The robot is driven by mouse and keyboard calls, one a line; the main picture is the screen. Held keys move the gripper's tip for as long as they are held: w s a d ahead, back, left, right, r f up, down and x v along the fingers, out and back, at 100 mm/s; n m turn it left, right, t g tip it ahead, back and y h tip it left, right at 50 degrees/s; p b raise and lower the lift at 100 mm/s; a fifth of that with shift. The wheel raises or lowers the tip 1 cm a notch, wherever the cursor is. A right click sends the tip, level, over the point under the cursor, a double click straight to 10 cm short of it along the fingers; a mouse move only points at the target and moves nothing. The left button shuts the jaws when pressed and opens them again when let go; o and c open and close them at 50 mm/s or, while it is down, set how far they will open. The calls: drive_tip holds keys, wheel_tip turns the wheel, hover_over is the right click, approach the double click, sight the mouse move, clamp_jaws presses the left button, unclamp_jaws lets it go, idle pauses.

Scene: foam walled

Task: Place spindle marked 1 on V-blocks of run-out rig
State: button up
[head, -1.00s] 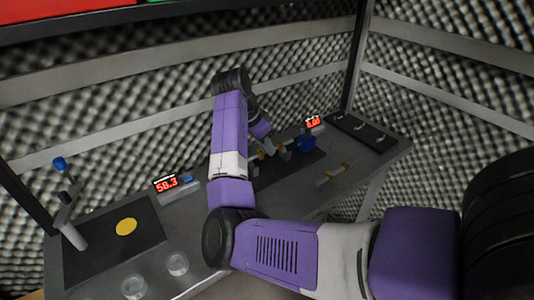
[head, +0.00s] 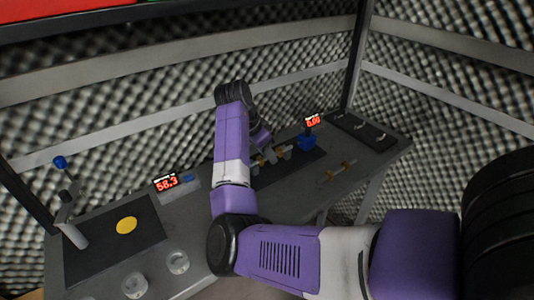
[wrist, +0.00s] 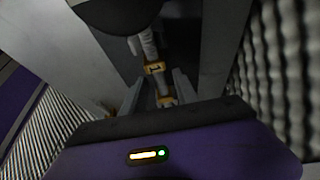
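A pale spindle with brass-coloured collars (wrist: 155,68) runs lengthwise through the wrist view. A dark mark shows on one collar, but I cannot read it surely. My gripper (wrist: 160,82) has a grey finger on each side of the spindle, and they look apart from it. In the head view my gripper (head: 262,150) is low over the run-out rig (head: 285,152), on its dark plate. My arm hides part of the rig, so I cannot tell how the spindle sits on the V-blocks.
Another spindle (head: 340,172) lies at the bench's front right. A blue device (head: 306,142) and a display (head: 313,120) stand by the rig. A dark tray (head: 362,131) is at the far right. A second display (head: 166,182), a yellow disc (head: 126,225) and clear cups (head: 177,262) are left.

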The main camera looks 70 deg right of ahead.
drive_tip(key=v, duration=1.2)
drive_tip(key=shift+r+b, duration=0.15)
drive_tip(key=shift+b, duration=0.2)
